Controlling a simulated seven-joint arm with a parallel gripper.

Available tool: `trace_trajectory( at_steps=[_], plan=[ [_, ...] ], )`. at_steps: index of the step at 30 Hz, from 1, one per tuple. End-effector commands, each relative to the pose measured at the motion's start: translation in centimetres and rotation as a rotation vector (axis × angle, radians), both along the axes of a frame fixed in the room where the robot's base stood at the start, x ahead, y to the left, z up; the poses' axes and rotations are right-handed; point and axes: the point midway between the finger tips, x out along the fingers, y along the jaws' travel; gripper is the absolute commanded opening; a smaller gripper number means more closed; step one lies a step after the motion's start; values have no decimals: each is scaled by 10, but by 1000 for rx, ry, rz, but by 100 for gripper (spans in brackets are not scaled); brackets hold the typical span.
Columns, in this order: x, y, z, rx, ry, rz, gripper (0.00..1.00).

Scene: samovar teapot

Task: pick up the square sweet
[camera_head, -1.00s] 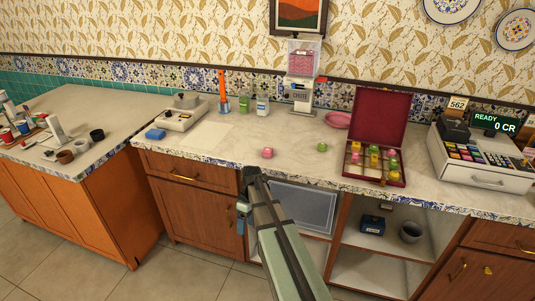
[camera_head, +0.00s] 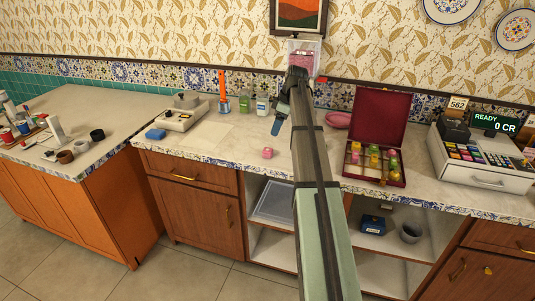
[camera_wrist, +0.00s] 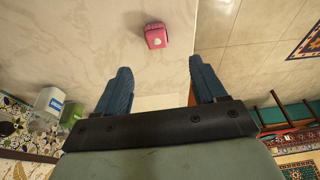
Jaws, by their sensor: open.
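The square sweet (camera_head: 267,153) is a small pink block with a pale spot on top. It sits alone on the pale counter, left of my arm in the head view. In the wrist view the pink sweet (camera_wrist: 155,36) lies on the counter beyond my fingertips, roughly in line with the gap between them. My gripper (camera_head: 278,124) is above the counter, apart from the sweet; one blue finger shows clearly in the head view. In the wrist view the two blue fingers of my gripper (camera_wrist: 158,66) are spread, with nothing between them.
An open red box (camera_head: 377,178) with several coloured sweets stands right of my arm. A cash register (camera_head: 480,155) is farther right. A dispenser (camera_head: 304,53) and small bottles (camera_head: 262,104) stand at the back. Counter around the pink sweet is clear.

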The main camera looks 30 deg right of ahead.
Motion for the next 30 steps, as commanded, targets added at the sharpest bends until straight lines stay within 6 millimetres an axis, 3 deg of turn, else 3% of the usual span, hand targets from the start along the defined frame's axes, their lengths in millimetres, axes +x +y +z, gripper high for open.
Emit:
trace_trajectory(
  at_steps=[5,18,30],
  plan=[
    [4,-6,-4,-2,-12,-4,70],
    [17,10,-68,-2,-10,-5,70],
    [21,16,-88,-2,-10,-5,70]
  ],
)
